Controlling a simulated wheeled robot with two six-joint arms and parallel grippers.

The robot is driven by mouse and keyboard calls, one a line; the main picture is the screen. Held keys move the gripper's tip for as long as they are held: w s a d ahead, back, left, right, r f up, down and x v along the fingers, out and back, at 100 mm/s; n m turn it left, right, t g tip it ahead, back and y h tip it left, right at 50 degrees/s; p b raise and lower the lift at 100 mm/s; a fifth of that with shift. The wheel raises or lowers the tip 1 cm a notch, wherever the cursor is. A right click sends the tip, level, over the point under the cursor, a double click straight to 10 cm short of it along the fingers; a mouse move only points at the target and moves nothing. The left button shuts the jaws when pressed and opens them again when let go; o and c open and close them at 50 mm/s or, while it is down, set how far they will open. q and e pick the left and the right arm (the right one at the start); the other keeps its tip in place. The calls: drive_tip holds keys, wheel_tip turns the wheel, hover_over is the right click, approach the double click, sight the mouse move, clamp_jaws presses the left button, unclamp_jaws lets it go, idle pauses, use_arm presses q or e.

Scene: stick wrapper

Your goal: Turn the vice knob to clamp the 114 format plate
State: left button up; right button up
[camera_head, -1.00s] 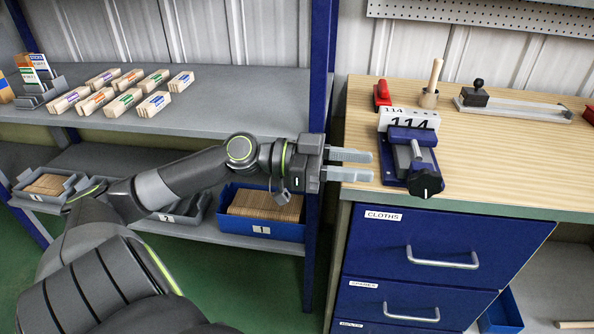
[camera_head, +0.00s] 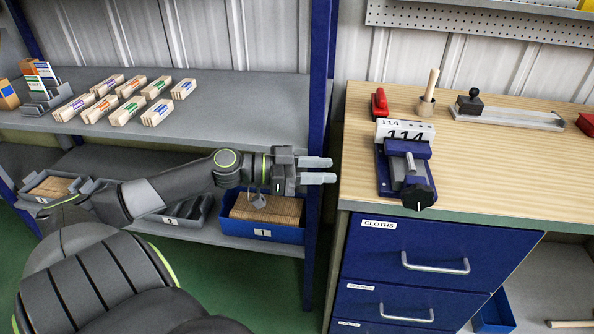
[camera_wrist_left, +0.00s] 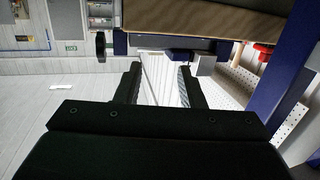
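The blue vice (camera_head: 391,168) stands on the wooden bench top near its front left corner. Its black knob (camera_head: 418,197) faces the bench's front edge. The white 114 format plate (camera_head: 404,132) stands upright at the back part of the vice; I cannot tell how tightly it is held. My left gripper (camera_head: 326,170) is open and empty, left of the vice and apart from it, in front of the shelf's blue post. The left wrist view shows its two fingers (camera_wrist_left: 160,85) spread with nothing between them. My right gripper is not in view.
The bench (camera_head: 490,180) has a drawer labelled CLOTHS (camera_head: 430,258) below the vice. Behind the vice are a red object (camera_head: 379,103), a wooden-handled tool (camera_head: 428,95) and a metal rail fixture (camera_head: 510,117). The blue shelf post (camera_head: 321,100) stands close to my left gripper.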

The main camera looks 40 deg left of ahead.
use_arm(q)
drive_tip(key=w+a+f+n+t+y+p, duration=0.1)
drive_tip(key=w+a+f+n+y+p, duration=0.1)
drive_tip(key=a+f+y, duration=0.3)
drive_tip(key=shift+a+f+n+p, duration=0.6)
drive_tip(key=shift+a+f+n, duration=0.3)
drive_tip(key=shift+a+f, duration=0.95)
drive_tip(key=shift+f, duration=0.15)
